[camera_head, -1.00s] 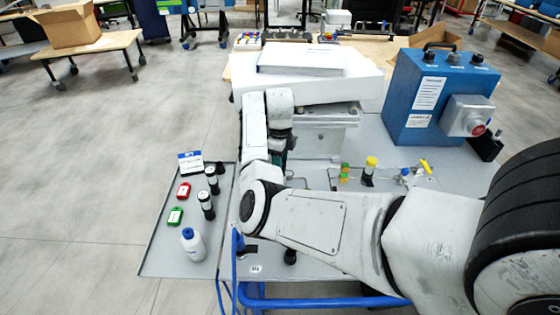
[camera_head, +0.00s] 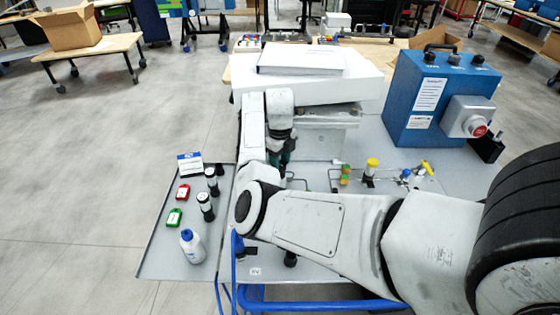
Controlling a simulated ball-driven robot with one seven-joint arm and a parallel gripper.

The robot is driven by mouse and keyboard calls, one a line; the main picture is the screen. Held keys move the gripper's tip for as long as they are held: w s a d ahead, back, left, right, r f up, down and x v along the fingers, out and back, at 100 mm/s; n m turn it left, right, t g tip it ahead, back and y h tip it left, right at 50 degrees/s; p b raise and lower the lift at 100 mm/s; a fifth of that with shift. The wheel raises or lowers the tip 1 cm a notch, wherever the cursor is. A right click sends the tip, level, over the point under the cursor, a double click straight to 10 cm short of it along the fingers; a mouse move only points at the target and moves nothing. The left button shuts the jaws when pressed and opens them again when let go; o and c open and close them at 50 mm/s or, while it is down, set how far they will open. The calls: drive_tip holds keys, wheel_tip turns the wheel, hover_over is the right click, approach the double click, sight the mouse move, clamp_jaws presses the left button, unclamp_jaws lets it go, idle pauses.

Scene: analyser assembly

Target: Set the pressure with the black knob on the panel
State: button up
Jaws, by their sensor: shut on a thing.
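The panel (camera_head: 345,262) is the grey worktop under and around my arm. My gripper (camera_head: 284,166) is a small dark part below my wrist, pointing down at the panel near the white box-shaped unit. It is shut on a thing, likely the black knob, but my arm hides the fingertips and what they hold. Another dark knob-like part (camera_head: 290,259) stands near the front edge of the panel, apart from the gripper.
A green-and-orange fitting (camera_head: 345,174), a yellow-topped valve (camera_head: 372,164) and thin pipes stand right of the gripper. A blue box (camera_head: 440,95) with a red button is at the back right. The left tray (camera_head: 160,240) holds bottles, vials and tags.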

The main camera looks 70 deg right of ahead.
drive_tip(key=o, duration=1.1)
drive_tip(key=shift+c, duration=0.2)
wheel_tip(320, 180, up, 11)
drive_tip(key=b, duration=0.1)
drive_tip(key=shift+b, duration=0.3)
drive_tip(key=shift+f, duration=0.15)
